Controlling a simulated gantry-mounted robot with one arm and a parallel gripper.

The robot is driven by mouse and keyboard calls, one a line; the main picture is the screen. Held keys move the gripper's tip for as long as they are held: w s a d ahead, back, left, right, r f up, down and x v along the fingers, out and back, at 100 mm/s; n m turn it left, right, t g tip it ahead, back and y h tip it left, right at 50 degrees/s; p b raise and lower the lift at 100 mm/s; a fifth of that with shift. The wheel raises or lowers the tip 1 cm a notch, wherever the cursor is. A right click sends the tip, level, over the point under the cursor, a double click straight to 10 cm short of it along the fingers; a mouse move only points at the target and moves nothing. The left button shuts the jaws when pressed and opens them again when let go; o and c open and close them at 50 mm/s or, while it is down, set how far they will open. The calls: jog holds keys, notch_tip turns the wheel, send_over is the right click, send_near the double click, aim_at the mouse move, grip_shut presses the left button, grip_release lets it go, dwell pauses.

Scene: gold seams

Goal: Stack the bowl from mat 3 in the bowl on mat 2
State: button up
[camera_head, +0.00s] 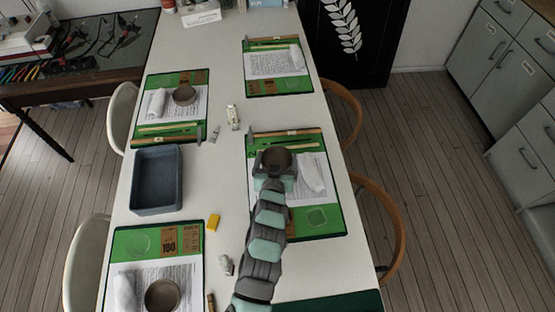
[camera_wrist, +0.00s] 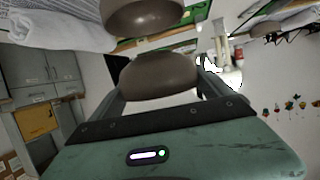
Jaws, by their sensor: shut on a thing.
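My gripper (camera_head: 273,163) is shut on a brown bowl (camera_head: 278,157) and holds it over the right-hand mat (camera_head: 290,222). In the wrist view, the held bowl (camera_wrist: 152,78) sits between my fingers. Another brown bowl (camera_wrist: 143,18) shows just beyond it at the top of that view, which appears upside down. A narrow gap separates the two bowls, so the held one is above and apart from the other. In the head view the lower bowl is hidden behind the held bowl and my gripper. I cannot read the mat numbers surely.
The far right mat (camera_head: 262,89) has no bowl. Brown bowls sit on the far left mat (camera_head: 184,95) and near left mat (camera_head: 162,295). A white rolled cloth (camera_head: 312,174) lies right of my gripper.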

jog(key=shift+f+b, duration=1.3)
jog(key=shift+f, duration=1.1)
jog(key=o, duration=1.3)
jog(key=shift+c, duration=0.2)
jog(key=shift+s, duration=0.1)
jog(key=d+p+v, duration=0.1)
jog(key=v, duration=0.9)
jog(key=shift+s+a, duration=0.3)
jog(key=shift+a, duration=0.2)
jog(key=shift+r, duration=0.15)
